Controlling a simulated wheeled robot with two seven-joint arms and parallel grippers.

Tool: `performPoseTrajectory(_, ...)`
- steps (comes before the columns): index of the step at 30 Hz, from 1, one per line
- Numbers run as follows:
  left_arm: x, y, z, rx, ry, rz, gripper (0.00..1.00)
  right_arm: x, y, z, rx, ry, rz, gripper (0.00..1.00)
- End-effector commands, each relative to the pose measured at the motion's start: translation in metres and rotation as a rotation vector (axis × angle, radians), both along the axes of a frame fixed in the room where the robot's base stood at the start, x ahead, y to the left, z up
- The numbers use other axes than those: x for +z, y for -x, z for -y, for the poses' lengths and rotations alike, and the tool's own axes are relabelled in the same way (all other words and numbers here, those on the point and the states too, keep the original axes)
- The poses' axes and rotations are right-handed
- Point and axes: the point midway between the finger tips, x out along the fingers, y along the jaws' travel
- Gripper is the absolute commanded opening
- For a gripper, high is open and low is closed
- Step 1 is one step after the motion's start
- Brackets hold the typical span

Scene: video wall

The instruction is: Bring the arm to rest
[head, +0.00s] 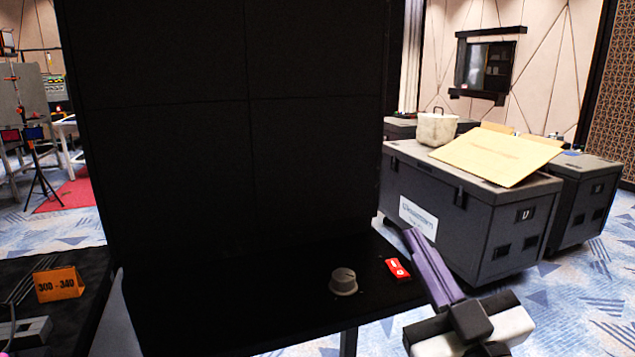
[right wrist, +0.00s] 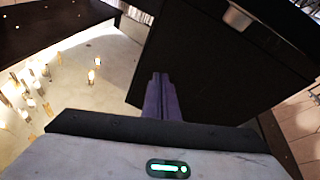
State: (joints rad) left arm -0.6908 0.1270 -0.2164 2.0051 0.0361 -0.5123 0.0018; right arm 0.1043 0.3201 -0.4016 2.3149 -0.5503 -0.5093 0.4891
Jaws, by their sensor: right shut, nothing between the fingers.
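My right gripper (head: 412,236) comes in from the lower right of the head view, with its long purple fingers shut and empty. The fingers also show closed together in the right wrist view (right wrist: 160,76), in front of a dark slab. In the head view the fingertips are just right of a red switch (head: 397,268) on a black shelf (head: 240,318). Whether they touch anything there I cannot tell. A grey round knob (head: 343,281) stands on the shelf left of the switch. My left gripper is not in view.
A large black panel wall (head: 220,120) rises behind the shelf and looks dark. At right stand grey cases (head: 470,215) with a pot (head: 437,128) and a tan board (head: 497,154) on top. An orange sign (head: 58,284) reading 300-340 stands at lower left.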

Motion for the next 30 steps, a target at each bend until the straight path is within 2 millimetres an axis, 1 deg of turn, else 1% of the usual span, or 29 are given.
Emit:
performPoseTrajectory(1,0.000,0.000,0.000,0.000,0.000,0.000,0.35,-0.036,-0.001,0.016,-0.054,-0.021,-0.125,0.00)
performPoseTrajectory(2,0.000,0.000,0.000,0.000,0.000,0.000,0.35,-0.058,-0.001,0.025,-0.085,-0.030,-0.198,0.00)
performPoseTrajectory(3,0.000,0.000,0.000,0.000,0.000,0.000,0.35,-0.086,0.003,0.036,-0.122,-0.036,-0.297,0.00)
performPoseTrajectory(5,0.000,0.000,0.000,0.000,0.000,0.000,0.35,-0.130,0.013,0.051,-0.171,-0.040,-0.445,0.00)
performPoseTrajectory(6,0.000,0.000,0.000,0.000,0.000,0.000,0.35,-0.158,0.023,0.059,-0.197,-0.039,-0.543,0.00)
performPoseTrajectory(8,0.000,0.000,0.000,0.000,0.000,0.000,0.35,-0.198,0.042,0.069,-0.228,-0.036,-0.690,0.00)
performPoseTrajectory(9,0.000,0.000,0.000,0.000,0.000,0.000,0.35,-0.223,0.058,0.074,-0.243,-0.029,-0.786,0.00)
performPoseTrajectory(11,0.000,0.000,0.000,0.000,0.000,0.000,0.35,-0.256,0.082,0.080,-0.258,-0.020,-0.917,0.00)
performPoseTrajectory(12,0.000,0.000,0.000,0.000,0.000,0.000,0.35,-0.274,0.098,0.082,-0.263,-0.013,-0.994,0.00)
performPoseTrajectory(15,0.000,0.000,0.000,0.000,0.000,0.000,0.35,-0.308,0.135,0.086,-0.266,0.006,-1.155,0.00)
performPoseTrajectory(18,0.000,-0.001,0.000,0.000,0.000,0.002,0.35,-0.332,0.169,0.087,-0.259,0.021,-1.288,0.00)
performPoseTrajectory(20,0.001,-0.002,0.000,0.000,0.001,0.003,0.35,-0.344,0.188,0.088,-0.252,0.031,-1.356,0.00)
performPoseTrajectory(21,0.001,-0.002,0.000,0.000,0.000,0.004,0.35,-0.350,0.200,0.087,-0.246,0.035,-1.401,0.00)
performPoseTrajectory(26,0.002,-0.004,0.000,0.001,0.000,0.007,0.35,-0.371,0.249,0.086,-0.217,0.058,-1.567,0.00)
performPoseTrajectory(27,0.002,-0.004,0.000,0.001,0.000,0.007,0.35,-0.375,0.261,0.085,-0.207,0.063,-1.608,0.00)
performPoseTrajectory(28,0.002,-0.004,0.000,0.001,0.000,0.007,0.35,-0.378,0.262,0.084,-0.200,0.064,-1.610,0.00)
performPoseTrajectory(30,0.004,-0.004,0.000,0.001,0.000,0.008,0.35,-0.387,0.251,0.079,-0.186,0.056,-1.569,0.00)
